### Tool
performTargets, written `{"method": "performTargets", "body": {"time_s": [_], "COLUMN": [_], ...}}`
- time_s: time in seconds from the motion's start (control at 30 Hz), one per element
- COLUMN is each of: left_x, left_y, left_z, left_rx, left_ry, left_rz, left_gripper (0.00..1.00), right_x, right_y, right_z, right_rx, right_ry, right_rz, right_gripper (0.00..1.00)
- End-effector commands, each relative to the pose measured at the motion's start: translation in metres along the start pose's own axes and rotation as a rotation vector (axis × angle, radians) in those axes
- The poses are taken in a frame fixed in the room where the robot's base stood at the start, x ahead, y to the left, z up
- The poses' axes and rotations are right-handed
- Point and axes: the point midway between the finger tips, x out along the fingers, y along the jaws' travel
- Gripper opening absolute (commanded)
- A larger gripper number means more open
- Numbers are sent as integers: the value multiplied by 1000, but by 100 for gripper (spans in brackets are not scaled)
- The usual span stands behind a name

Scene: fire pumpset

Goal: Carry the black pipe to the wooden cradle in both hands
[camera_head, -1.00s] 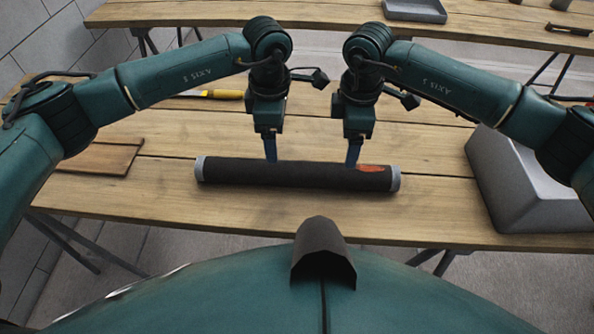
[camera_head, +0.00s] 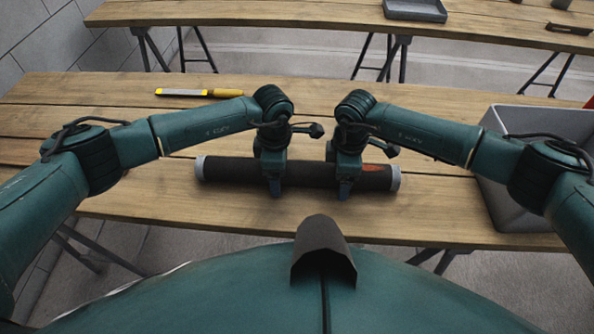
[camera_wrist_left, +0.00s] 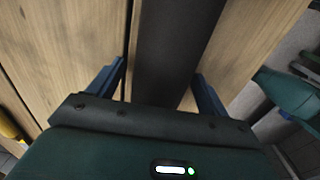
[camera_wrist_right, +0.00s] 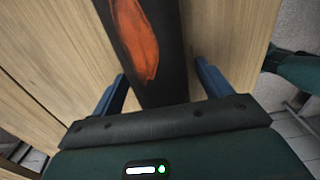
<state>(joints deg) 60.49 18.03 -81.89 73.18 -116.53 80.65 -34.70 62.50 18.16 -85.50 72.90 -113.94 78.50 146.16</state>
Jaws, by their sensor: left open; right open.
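The black pipe (camera_head: 310,176) lies across the near table with grey ends and an orange-red patch near its right end. My left gripper (camera_head: 274,191) is open around it left of its middle. In the left wrist view the pipe (camera_wrist_left: 176,45) runs between the two blue fingers. My right gripper (camera_head: 344,190) is open around it right of its middle. In the right wrist view the pipe (camera_wrist_right: 155,60) with its orange patch passes between the fingers.
A grey bin (camera_head: 490,190) stands at the right of the near table (camera_head: 200,222). A yellow-handled tool (camera_head: 195,93) lies at the back left. A second table (camera_head: 300,14) beyond holds a grey tray (camera_head: 415,11) and a small brown item (camera_head: 568,29).

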Motion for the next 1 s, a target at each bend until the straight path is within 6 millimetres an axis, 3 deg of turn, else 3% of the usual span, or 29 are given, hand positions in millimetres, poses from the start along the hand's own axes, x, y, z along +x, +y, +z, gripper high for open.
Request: {"method": "performTargets", "body": {"time_s": [0.17, 1.0], "left_x": [0, -1], "left_y": [0, 0], "left_z": [0, 0], "left_rx": [0, -1], "left_ry": [0, 0], "left_rz": [0, 0], "left_gripper": [77, 8], "right_x": [0, -1], "right_y": [0, 0], "right_z": [0, 0], "right_rx": [0, 0], "right_ry": [0, 0], "right_rz": [0, 0], "right_gripper": [77, 8]}}
